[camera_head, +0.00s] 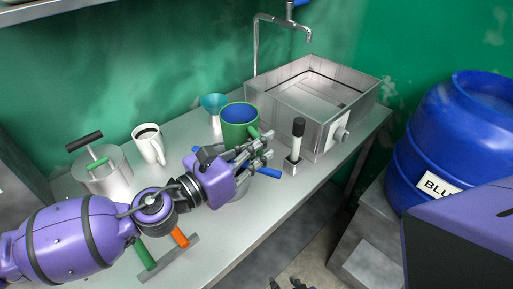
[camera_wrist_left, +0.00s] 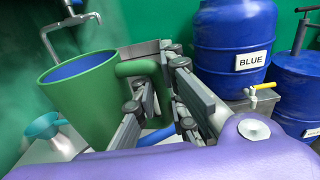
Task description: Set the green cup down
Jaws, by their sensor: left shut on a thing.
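The green cup (camera_head: 238,125), with a blue inside, is upright at the counter, left of the metal sink in the head view. It also shows large in the left wrist view (camera_wrist_left: 84,98), with its green handle (camera_wrist_left: 137,68) towards the fingers. My left gripper (camera_head: 262,150) is shut on the cup's handle, on the cup's near right side. The gripper hides the cup's lower part in the head view, so I cannot tell whether its base touches the counter.
The metal counter (camera_head: 240,228) holds a white mug (camera_head: 149,146), a teal funnel (camera_head: 213,103), a sink (camera_head: 310,90) and a black-topped tool (camera_head: 297,140). A blue bar (camera_head: 267,173) lies just below the gripper. A blue drum (camera_head: 455,130) stands right.

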